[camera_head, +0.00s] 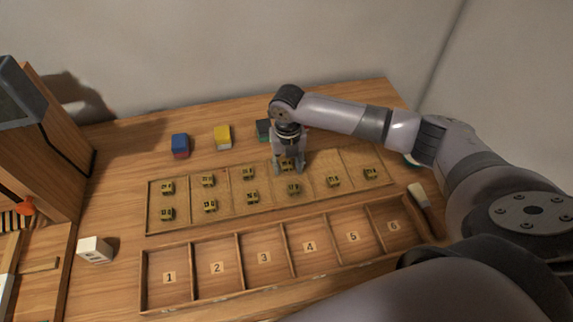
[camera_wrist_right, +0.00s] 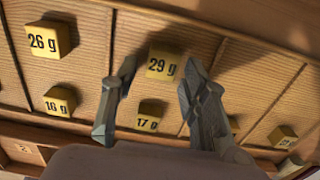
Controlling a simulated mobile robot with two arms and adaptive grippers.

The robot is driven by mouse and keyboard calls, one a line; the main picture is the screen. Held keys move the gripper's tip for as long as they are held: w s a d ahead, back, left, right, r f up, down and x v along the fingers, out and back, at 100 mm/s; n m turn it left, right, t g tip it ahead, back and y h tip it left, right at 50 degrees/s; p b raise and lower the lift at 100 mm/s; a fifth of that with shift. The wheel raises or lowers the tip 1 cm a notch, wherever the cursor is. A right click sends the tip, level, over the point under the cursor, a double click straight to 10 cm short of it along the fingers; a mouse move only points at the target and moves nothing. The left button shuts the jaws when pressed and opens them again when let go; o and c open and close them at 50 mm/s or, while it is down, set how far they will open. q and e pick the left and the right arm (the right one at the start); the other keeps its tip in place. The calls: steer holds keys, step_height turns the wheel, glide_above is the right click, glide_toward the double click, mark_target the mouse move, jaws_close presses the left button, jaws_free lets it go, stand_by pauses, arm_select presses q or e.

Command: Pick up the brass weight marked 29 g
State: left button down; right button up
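The brass weight marked 29 g (camera_wrist_right: 163,66) is a small yellow block with dark lettering in the right wrist view. It sits in a compartment of the shallow wooden tray (camera_head: 224,171). My right gripper (camera_head: 289,168) points down over the tray's back row. In the right wrist view its open fingers (camera_wrist_right: 160,70) stand on either side of the 29 g weight, with a gap at the left finger. In the head view the gripper partly hides this weight (camera_head: 287,163). My left gripper is not in view.
Weights marked 26 g (camera_wrist_right: 48,40), 16 g (camera_wrist_right: 60,101) and 17 g (camera_wrist_right: 150,116) sit close by. A numbered compartment tray (camera_head: 218,297) lies in front, empty. Blue (camera_head: 180,146) and yellow (camera_head: 222,137) blocks stand behind. A white cube (camera_head: 95,249) is at left, a brush (camera_head: 418,194) at right.

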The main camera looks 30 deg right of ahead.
steer(key=c, duration=0.8)
steer(key=shift+r, duration=0.1)
